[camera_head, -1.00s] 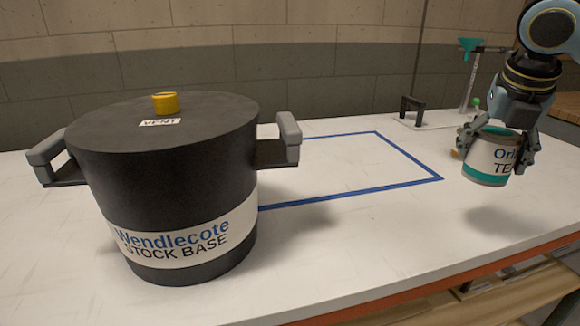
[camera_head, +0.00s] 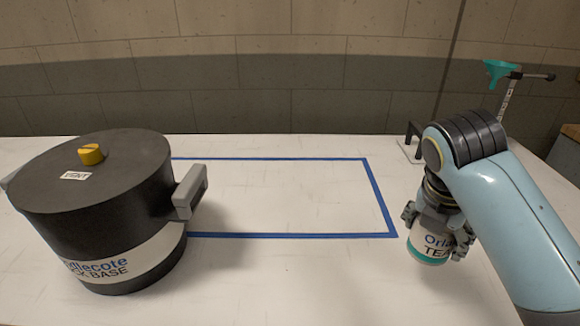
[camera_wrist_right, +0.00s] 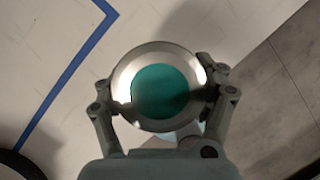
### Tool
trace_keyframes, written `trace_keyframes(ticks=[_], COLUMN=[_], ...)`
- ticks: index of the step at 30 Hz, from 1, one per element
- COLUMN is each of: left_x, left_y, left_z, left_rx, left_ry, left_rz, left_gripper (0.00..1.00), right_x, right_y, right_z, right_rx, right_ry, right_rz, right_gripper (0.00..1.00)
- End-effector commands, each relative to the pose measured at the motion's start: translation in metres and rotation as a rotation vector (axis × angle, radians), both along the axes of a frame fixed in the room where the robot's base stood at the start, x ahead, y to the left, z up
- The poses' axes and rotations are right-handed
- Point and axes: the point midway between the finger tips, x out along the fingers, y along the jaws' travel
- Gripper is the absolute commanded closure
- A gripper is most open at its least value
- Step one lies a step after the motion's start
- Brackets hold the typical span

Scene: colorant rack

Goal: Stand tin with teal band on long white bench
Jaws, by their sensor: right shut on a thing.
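The tin with the teal band (camera_head: 432,246) has a white label and hangs upright in my right gripper (camera_head: 437,228), at the right of the head view. In the right wrist view the tin's round teal top (camera_wrist_right: 160,92) sits between the two fingers of the gripper (camera_wrist_right: 160,98). The fingers are shut on its sides. The long white bench (camera_head: 290,285) lies below; whether the tin's base touches it I cannot tell. My left gripper is not in view.
A large black pot (camera_head: 100,210) with grey handles and a yellow knob stands at the left. A blue taped rectangle (camera_head: 290,235) marks the bench middle, empty inside. A stand with a teal funnel (camera_head: 500,72) and a dark bracket (camera_head: 413,135) are at the back right.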

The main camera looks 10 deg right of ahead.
Motion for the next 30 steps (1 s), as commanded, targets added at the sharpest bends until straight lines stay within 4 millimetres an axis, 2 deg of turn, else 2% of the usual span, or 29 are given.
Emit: trace_keyframes(ticks=[1, 6, 14, 17, 24, 30], left_x=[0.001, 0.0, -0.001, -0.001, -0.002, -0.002], left_y=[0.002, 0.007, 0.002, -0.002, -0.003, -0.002], left_z=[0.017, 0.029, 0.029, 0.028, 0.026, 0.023], left_rx=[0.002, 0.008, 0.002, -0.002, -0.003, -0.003], left_ry=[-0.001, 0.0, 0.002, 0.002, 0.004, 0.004], left_rz=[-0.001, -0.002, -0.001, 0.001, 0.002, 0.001], left_gripper=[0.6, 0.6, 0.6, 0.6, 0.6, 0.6], right_x=[-0.005, -0.014, -0.014, -0.004, 0.051, 0.087], right_y=[0.018, 0.047, 0.052, 0.049, 0.031, 0.02], right_z=[0.01, 0.015, 0.014, 0.008, -0.027, -0.049], right_rx=[0.01, 0.002, -0.006, -0.007, -0.007, -0.005], right_ry=[0.0, -0.003, -0.006, -0.006, -0.004, -0.006], right_rz=[-0.011, -0.034, -0.037, -0.036, -0.037, -0.038], right_gripper=[0.66, 0.66, 0.67, 0.67, 0.67, 0.66])
